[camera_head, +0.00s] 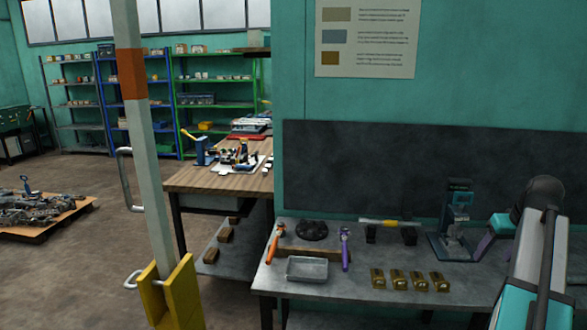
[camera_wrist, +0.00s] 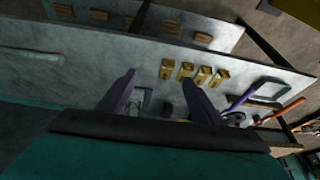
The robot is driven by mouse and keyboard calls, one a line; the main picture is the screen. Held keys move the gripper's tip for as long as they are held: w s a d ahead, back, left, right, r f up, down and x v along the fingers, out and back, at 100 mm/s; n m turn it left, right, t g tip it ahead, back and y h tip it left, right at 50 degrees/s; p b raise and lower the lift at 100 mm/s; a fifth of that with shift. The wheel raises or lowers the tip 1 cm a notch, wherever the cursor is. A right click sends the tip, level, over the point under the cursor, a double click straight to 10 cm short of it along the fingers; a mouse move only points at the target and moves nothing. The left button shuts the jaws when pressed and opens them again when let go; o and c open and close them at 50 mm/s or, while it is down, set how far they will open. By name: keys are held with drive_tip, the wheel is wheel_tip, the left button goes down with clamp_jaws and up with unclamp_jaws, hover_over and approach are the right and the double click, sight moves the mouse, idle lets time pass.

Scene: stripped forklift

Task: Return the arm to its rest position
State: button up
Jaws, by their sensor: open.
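My arm stands at the right edge of the head view, white and teal with a dark joint, partly cut off by the frame. My gripper (camera_head: 487,247) points down to the left beside a grey press-like device (camera_head: 455,222) on the bench; only part of its purple fingers shows there. In the wrist view my gripper (camera_wrist: 160,86) has its two purple fingers spread apart with nothing held between them. The grey bench (camera_wrist: 60,75) lies beyond the fingertips. I cannot tell the exact gap between gripper and device.
The bench holds several brass blocks (camera_head: 410,281), a metal tray (camera_head: 307,269), an orange-handled tool (camera_head: 273,245), a purple-handled tool (camera_head: 345,248), a black disc (camera_head: 312,230) and a yellow-handled tool (camera_head: 385,223). A pale post (camera_head: 148,180) stands at left. A wooden workbench (camera_head: 205,180) is behind.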

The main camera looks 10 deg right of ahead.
drive_tip(key=w+a+f+n+g+y, duration=0.1)
drive_tip(key=w+a+f, duration=0.3)
drive_tip(key=a+f, duration=0.4)
drive_tip(key=w+a+f+n+g+y, duration=0.15)
drive_tip(key=w+a+f, duration=0.25)
drive_tip(key=a+f, duration=0.45)
drive_tip(key=s+a+f+n+g+y, duration=0.1)
drive_tip(key=s+a+f, duration=0.1)
drive_tip(key=a+f, duration=0.65)
drive_tip(key=s+a+f+n+g, duration=0.1)
drive_tip(key=a+f+g, duration=0.1)
drive_tip(key=a+f, duration=0.65)
drive_tip(key=s+a+f+g, duration=0.2)
drive_tip(key=s+a+f, duration=0.45)
drive_tip(key=f, duration=0.25)
drive_tip(key=s+a+f+g, duration=0.1)
drive_tip(key=s+a+f, duration=0.55)
drive_tip(key=f, duration=0.25)
drive_tip(key=s+a+f+h, duration=0.1)
drive_tip(key=s+f, duration=0.3)
drive_tip(key=s, duration=0.5)
drive_tip(key=s+a+f+m+g+h, duration=0.1)
drive_tip(key=s+a+f, duration=0.1)
drive_tip(key=s+f, duration=0.3)
drive_tip(key=s, duration=0.3)
drive_tip(key=shift+s, duration=0.35)
drive_tip(key=shift+m+h, duration=0.25)
